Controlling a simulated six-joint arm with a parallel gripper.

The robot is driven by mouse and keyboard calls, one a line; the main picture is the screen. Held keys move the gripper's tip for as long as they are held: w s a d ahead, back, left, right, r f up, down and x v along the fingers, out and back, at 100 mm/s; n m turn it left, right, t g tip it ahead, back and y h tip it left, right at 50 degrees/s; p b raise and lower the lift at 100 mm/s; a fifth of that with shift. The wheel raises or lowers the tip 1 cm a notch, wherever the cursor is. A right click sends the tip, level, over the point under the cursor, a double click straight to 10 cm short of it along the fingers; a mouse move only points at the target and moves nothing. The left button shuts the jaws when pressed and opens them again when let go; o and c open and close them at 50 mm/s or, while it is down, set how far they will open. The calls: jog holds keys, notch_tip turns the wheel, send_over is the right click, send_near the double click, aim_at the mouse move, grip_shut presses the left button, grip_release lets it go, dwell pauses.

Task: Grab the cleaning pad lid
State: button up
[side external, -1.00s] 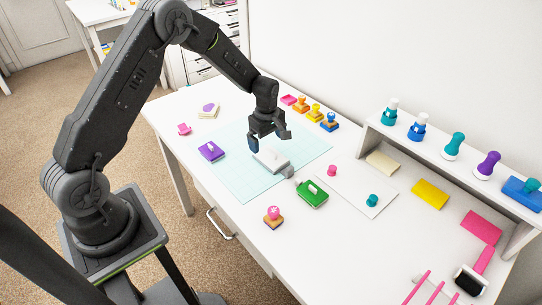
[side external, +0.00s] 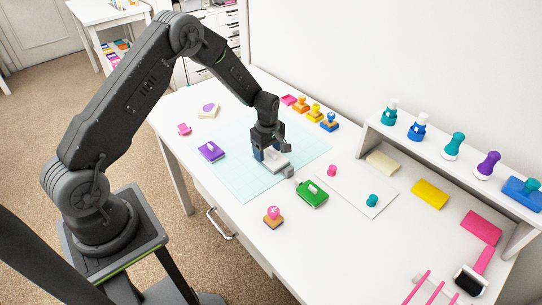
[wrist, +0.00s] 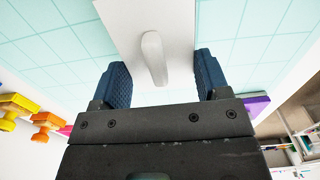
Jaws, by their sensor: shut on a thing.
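The cleaning pad lid (side external: 277,162) is a pale grey-white block on the light blue cutting mat (side external: 235,185). In the wrist view the lid (wrist: 172,30) has a raised rounded handle (wrist: 153,57) on top. My gripper (side external: 270,156) is down at the lid, pointing downward. In the wrist view the blue padded fingers of my gripper (wrist: 163,80) stand on either side of the lid, with the handle between them. My gripper is shut on the lid. The lid's lower part is hidden in the wrist view.
A green pad (side external: 312,194) sits close to the right of the lid, and a purple pad (side external: 211,151) is to the left. Several stamps stand behind, near the wall. A pink stamp (side external: 273,217) stands in front. A shelf (side external: 440,150) with stamps is at the right.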

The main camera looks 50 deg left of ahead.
jog(key=shift+c, duration=1.4)
